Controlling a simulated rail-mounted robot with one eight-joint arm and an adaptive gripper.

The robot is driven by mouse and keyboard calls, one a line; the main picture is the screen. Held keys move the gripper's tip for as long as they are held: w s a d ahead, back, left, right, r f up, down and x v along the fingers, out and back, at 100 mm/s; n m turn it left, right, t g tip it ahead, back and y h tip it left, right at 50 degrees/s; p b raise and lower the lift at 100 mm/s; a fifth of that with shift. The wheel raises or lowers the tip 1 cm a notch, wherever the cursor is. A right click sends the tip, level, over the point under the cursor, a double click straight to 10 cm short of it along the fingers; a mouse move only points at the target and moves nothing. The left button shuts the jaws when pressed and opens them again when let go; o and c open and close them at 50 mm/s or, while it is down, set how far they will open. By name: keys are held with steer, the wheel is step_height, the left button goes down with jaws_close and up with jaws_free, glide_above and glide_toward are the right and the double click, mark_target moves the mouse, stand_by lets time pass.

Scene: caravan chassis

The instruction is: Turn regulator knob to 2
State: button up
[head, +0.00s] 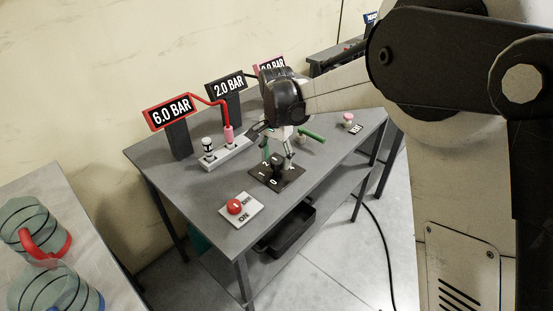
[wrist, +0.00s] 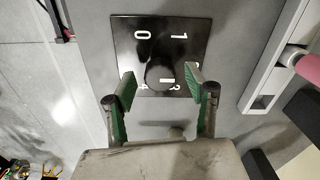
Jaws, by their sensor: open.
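The black regulator knob (wrist: 157,72) stands on a black square dial plate (wrist: 125,35) with white numerals; the plate also shows on the table in the head view (head: 264,178). In the wrist view, 0 and 1 are at the top, 4 and 3 near the bottom, and the numeral at the right is partly hidden by a finger. A white mark on the knob faces the bottom of the picture. My gripper (wrist: 160,82) is open, with a green-padded finger to each side of the knob and gaps visible. It is above the plate in the head view (head: 278,160).
A red ON switch (head: 234,206) sits at the table's near left. A white block with a pink connector (head: 229,134) and red hose is behind the dial. Signs, including 6.0 BAR (head: 171,112) and 2.0 BAR (head: 228,86), stand at the back. A green handle (head: 312,135) is to the right.

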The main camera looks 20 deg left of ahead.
mark_target(278, 161)
step_height(278, 161, up, 12)
steer(key=shift+f, duration=0.25)
stand_by(0.3)
steer(key=s+d+r+t, duration=0.1)
steer(key=s+d+r, duration=0.2)
steer(key=d, duration=0.5)
steer(key=s+d+r+n+t+y, duration=0.1)
steer(key=s+d+r, duration=0.15)
steer(key=d, duration=0.55)
steer(key=s+d+r+t, duration=0.1)
steer(key=s+d+r, duration=0.1)
steer(key=s+d, duration=0.35)
steer(key=s+d+f+n+t, duration=0.1)
steer(key=s+d+f+t, duration=0.1)
steer(key=s+d, duration=0.5)
steer(key=s+d+f+n+t+h, duration=0.1)
steer(key=s+d+f+t, duration=0.1)
steer(key=s+d, duration=0.5)
steer(key=d+f, duration=0.1)
steer(key=d, duration=0.2)
steer(key=shift+s+f, duration=0.25)
steer(key=shift+f, duration=0.15)
steer(key=shift+c, duration=0.4)
